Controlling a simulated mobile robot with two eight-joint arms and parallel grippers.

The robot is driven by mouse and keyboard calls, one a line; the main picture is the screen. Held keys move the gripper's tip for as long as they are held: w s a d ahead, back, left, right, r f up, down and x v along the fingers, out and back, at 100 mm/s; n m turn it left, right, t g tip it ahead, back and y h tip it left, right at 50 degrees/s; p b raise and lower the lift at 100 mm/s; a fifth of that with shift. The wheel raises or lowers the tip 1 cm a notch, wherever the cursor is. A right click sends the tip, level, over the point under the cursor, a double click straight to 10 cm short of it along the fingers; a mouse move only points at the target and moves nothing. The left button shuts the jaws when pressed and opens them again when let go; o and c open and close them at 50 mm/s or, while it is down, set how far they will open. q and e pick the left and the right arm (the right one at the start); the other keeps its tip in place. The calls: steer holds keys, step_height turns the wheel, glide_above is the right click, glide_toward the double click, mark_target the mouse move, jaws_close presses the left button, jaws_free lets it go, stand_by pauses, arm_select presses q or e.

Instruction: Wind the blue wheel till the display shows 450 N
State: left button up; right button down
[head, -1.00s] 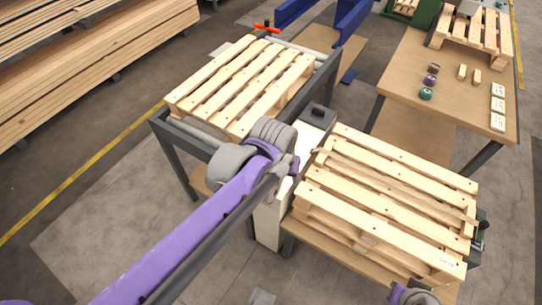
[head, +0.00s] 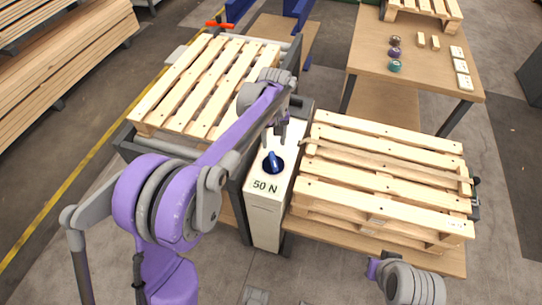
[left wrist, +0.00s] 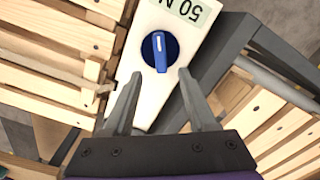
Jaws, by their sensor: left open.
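The blue wheel (head: 273,161) is a knob on a dark round base, on top of a narrow white cabinet (head: 265,222) between the two pallet tables. The display (head: 265,186) in front of it reads 50 N. In the left wrist view the blue wheel (left wrist: 159,51) shows a white pointer line, and the display (left wrist: 184,10) is upside down and partly cut off. My left gripper (head: 275,133) is open and empty just behind the wheel in the head view. In the wrist view its fingertips (left wrist: 160,74) lie apart at the wheel's near edge, not closed on it. My right gripper is out of view.
A pallet (head: 213,83) lies on the grey frame at left, and stacked pallets (head: 385,180) stand close on the right. A wooden table (head: 420,75) at back right holds small coloured knobs and blocks. Part of my right arm shows at lower right.

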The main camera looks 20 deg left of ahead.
mark_target(273, 159)
arm_select(q)
step_height(273, 159, down, 9)
steer(key=shift+r+b, duration=0.1)
steer(key=shift+b, duration=0.25)
jaws_close()
